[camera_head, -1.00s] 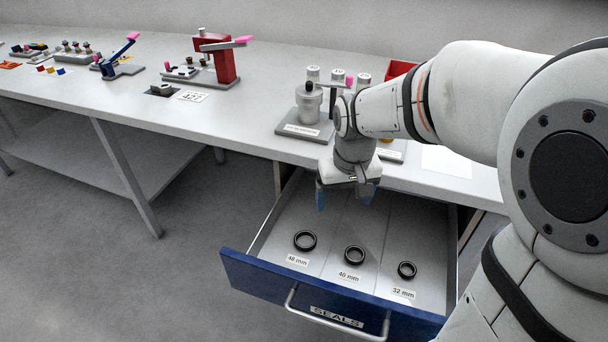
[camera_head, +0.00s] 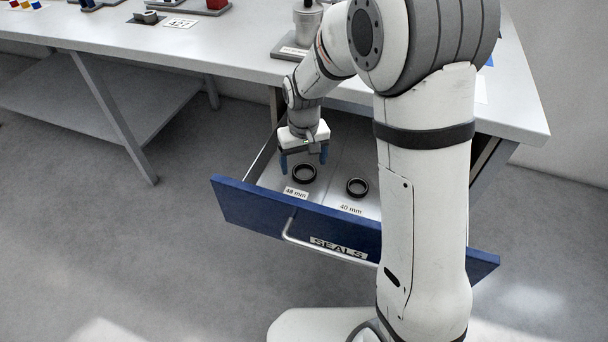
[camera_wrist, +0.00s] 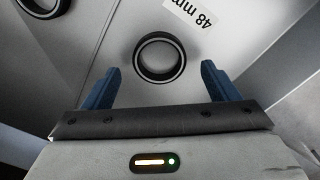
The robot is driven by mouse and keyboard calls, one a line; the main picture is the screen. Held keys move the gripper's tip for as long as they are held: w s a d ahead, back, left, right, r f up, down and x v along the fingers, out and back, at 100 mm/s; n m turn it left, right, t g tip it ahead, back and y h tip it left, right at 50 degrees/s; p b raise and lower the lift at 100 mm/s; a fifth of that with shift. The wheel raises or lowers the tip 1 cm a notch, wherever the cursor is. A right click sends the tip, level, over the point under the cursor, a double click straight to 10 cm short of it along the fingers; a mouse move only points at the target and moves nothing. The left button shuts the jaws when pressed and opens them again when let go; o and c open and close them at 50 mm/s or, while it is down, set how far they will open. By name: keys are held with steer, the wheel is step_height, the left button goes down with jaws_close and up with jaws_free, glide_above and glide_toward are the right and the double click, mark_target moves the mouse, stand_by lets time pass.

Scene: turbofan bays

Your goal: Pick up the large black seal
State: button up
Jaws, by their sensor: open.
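The large black seal, a ring in the section labelled 48 mm, lies flat in the open drawer. It shows in the head view (camera_head: 304,165) just below my gripper, and in the wrist view (camera_wrist: 160,38) ahead of and between the fingertips. My gripper (camera_head: 304,160) is open and empty, with blue fingers pointing down above the seal. In the wrist view its fingertips (camera_wrist: 160,70) stand on either side of the ring's near edge, apart from it. How high they are above the seal I cannot tell exactly.
The blue drawer front (camera_head: 255,212) carries a SEALS label and a handle. A smaller black seal (camera_head: 357,187) lies in the 40 mm section to the right. The grey bench (camera_head: 230,55) stands above and behind the drawer, with a metal fixture (camera_head: 305,22) on it.

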step_height(320, 180, down, 2)
steer(key=shift+f, duration=0.1)
steer(key=shift+c, duration=0.5)
steer(key=c, duration=1)
steer(key=shift+o, duration=0.2)
